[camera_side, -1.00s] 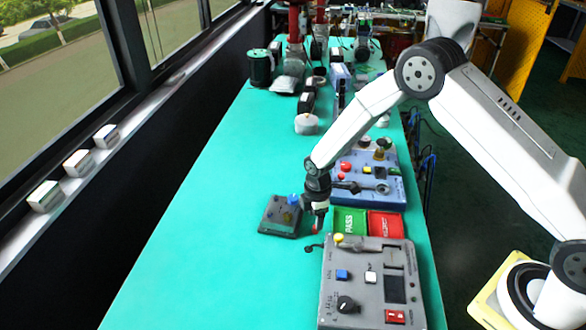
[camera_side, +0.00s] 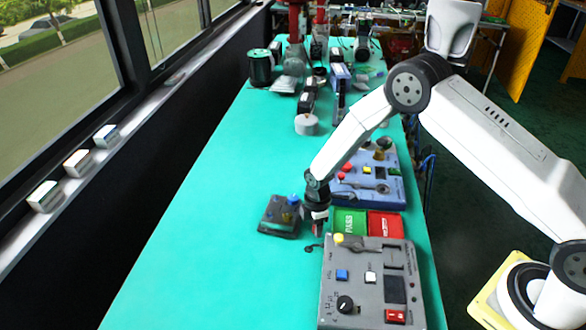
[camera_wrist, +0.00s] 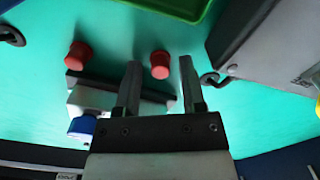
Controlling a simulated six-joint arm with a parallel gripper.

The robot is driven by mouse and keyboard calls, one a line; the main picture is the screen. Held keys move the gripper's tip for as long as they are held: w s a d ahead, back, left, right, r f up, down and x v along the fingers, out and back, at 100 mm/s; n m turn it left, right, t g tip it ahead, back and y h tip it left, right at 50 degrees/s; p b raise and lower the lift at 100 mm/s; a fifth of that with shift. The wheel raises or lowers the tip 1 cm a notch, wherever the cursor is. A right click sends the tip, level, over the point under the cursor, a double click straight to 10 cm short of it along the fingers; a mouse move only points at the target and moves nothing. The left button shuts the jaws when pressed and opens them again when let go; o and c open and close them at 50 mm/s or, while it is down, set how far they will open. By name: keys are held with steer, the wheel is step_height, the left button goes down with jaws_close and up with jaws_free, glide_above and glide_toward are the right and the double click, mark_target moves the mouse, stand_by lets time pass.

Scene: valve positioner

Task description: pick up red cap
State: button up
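In the wrist view two red caps stand on the green-blue table. One red cap (camera_wrist: 160,66) lies in line with the gap between my fingers, near the fingertip level. The other red cap (camera_wrist: 78,56) is outside, left of the left finger. My gripper (camera_wrist: 160,75) is open, with a clear gap between its two fingers and nothing visibly held. In the side view my gripper (camera_side: 318,228) points down close above the table, between the small dark box and the grey panel. The caps are too small or hidden to make out clearly there.
The small dark box (camera_side: 279,217) with a blue knob stands just left of my gripper. The green PASS tray (camera_side: 349,222) and red tray (camera_side: 385,225) are to the right. The grey control panel (camera_side: 372,285) is in front, the blue panel (camera_side: 368,185) behind. The table's left side is clear.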

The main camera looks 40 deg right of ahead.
jaws_close()
steer(key=shift+r, duration=0.15)
steer(key=shift+r, duration=0.8)
steer(key=s+r, duration=0.1)
steer(key=r, duration=0.1)
steer(key=s+r, duration=0.3)
steer(key=r, duration=0.1)
steer(key=shift+s+d+r, duration=0.15)
steer(key=shift+s+r, duration=0.15)
steer(key=shift+r, duration=0.05)
steer(key=s+r, duration=0.1)
steer(key=s, duration=0.1)
steer(key=s+r, duration=0.1)
steer(key=s, duration=0.2)
steer(key=s+r, duration=0.1)
steer(key=s, duration=0.1)
steer(key=shift+s+d+r, duration=0.3)
steer(key=shift+s+r, duration=0.4)
steer(key=shift+s, duration=0.5)
steer(key=shift+w, duration=0.1)
